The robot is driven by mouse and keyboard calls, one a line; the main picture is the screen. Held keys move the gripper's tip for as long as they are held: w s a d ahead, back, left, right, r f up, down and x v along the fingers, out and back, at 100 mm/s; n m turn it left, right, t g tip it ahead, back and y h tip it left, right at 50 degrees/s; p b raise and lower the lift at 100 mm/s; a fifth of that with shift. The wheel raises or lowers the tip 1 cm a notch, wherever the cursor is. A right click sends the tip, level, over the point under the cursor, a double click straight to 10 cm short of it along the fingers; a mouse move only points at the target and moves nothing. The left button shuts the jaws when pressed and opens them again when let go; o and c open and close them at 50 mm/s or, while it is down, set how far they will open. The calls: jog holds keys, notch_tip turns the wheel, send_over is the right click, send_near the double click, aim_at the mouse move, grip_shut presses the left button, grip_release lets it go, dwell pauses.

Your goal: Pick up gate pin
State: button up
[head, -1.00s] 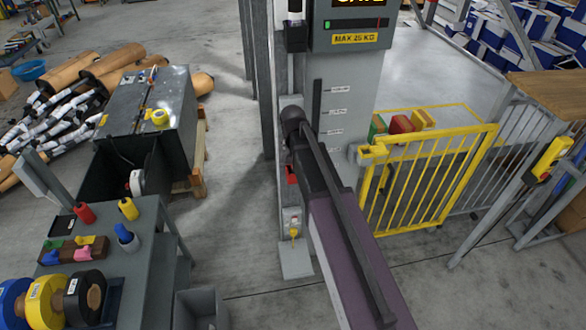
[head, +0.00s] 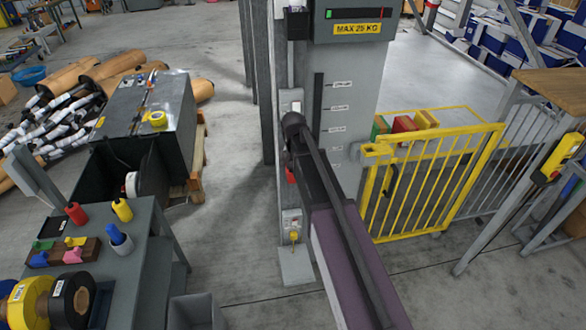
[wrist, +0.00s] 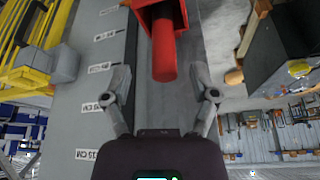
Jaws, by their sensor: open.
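In the wrist view, a red cylinder (wrist: 164,58), probably the gate pin, sticks out of a red holder (wrist: 158,16) on a grey post. My gripper (wrist: 165,88) is open, with one finger on either side of the cylinder's line and the free end just ahead of the fingertips. The fingers do not visibly touch it. In the head view, a bit of the red holder (head: 290,175) shows beside my arm on the grey post (head: 345,100). My arm hides the cylinder and my gripper there.
A yellow gate (head: 430,185) stands right of the post. A bench (head: 120,265) with bottles and tape rolls is at the left, with a dark metal box (head: 145,115) behind it. A control box with a yellow knob (head: 293,236) sits low on the post.

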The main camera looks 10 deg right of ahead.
jog(key=shift+f, duration=0.1)
dwell(0.3)
jog(key=shift+a+b+x, duration=0.15)
jog(key=shift+b+x, duration=1.05)
jog(key=shift+x, duration=0.1)
jog(key=shift+a+b+x, duration=0.1)
jog(key=shift+b+x, duration=1.1)
jog(key=shift+x, duration=0.05)
jog(key=shift+w, duration=0.2)
grip_shut()
